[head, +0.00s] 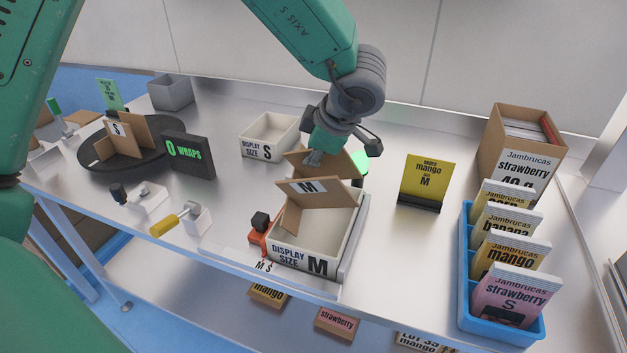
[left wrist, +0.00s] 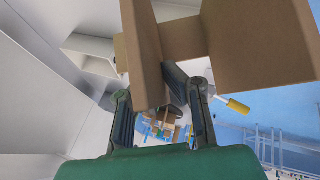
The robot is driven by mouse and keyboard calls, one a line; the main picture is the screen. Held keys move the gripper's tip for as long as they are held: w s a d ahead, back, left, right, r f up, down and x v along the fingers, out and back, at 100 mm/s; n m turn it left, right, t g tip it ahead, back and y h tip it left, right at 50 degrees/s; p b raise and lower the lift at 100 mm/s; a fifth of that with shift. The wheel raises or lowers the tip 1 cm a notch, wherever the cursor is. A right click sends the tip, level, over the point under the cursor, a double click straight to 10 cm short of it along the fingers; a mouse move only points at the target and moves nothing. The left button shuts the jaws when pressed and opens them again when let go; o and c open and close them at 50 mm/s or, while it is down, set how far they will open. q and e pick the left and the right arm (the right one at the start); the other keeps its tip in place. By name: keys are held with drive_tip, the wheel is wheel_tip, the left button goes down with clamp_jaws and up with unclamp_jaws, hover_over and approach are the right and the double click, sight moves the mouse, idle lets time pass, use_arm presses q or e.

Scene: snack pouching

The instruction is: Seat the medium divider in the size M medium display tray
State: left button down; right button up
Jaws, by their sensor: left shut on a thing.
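The medium divider (head: 318,191) is brown cardboard with crossing panels and a white M label. My left gripper (head: 314,158) is shut on it from above, at the back part of its panels. The divider (left wrist: 240,45) fills the top of the left wrist view, between and beyond the fingers (left wrist: 163,100). The size M display tray (head: 303,262) is a white open box below it. The divider stands over the tray's back and left part, with its upper panels above the rim. Whether its lower edges touch the floor is hidden. My right gripper is not in view.
An empty size S tray (head: 268,136) stands behind left. A yellow order card (head: 427,182) and a blue rack (head: 497,318) of pouches are right. A yellow-handled tool (head: 167,226) lies near the front edge.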

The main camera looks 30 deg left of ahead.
use_arm(q)
drive_tip(key=shift+f, duration=2.05)
drive_tip(key=c, duration=1.7)
unclamp_jaws()
drive_tip(key=v, duration=1.2)
